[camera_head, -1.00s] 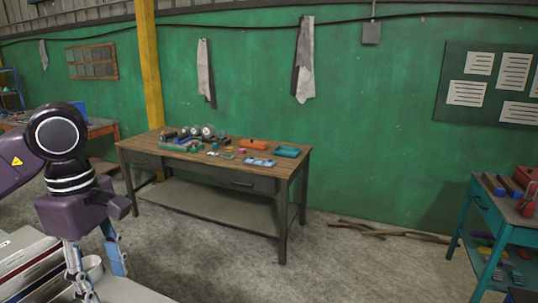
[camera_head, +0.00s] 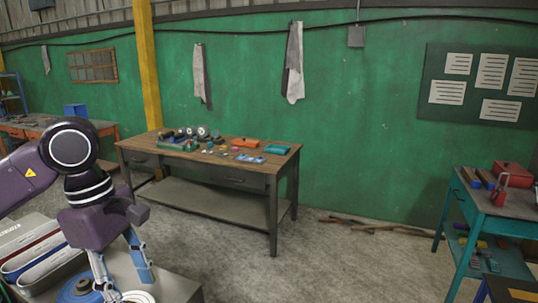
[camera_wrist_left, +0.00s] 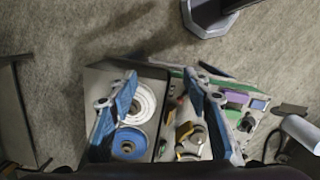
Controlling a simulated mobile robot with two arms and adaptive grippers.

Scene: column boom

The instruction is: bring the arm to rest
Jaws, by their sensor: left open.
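My left gripper (camera_head: 120,268) points down at the lower left of the head view, with its blue-padded fingers apart and nothing between them. It also shows in the left wrist view (camera_wrist_left: 161,78), open over a grey surface with discs and small parts. A blue disc (camera_head: 78,291) and a white ring (camera_head: 138,297) lie below it; the left wrist view shows the blue disc (camera_wrist_left: 130,143) and white ring (camera_wrist_left: 143,103) too. My left arm is bent, coming in from the left edge. My right gripper is not in view.
A wooden workbench (camera_head: 225,170) with tools and small parts stands against the green wall. A teal cart (camera_head: 462,222) with a red box (camera_head: 512,174) is at the right. Long trays (camera_head: 32,250) lie beside my arm at the left.

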